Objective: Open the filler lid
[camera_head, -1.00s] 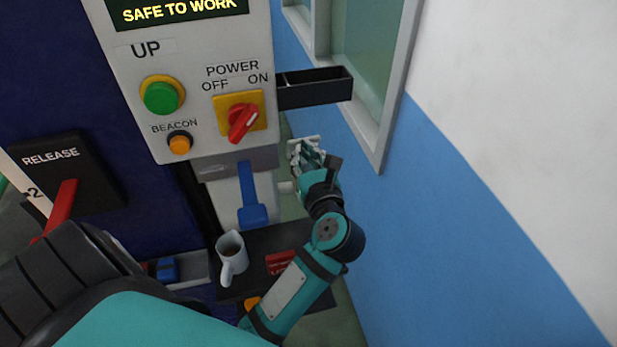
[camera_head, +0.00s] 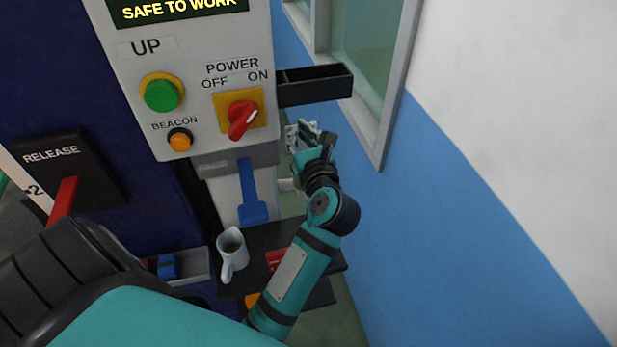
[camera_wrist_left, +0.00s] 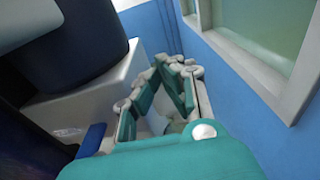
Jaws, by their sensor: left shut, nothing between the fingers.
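I cannot make out a filler lid for certain in either view. My left gripper (camera_head: 301,136) is right of the control panel's lower edge, below the black open-topped bracket. It is shut and empty. In the left wrist view its fingers (camera_wrist_left: 172,80) come together beside a white box (camera_wrist_left: 95,95) with a dark rounded body (camera_wrist_left: 75,45) above it. A blue lever (camera_head: 250,192) hangs on a white unit below the panel, left of the gripper and apart from it. My right gripper is not in view.
The control panel (camera_head: 200,60) carries a green button, an orange beacon button and a red power knob. The black bracket (camera_head: 315,86) juts from its side. A mug (camera_head: 232,256) stands on a dark shelf (camera_head: 283,236). A blue-and-white wall (camera_head: 450,200) with a window bounds the right.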

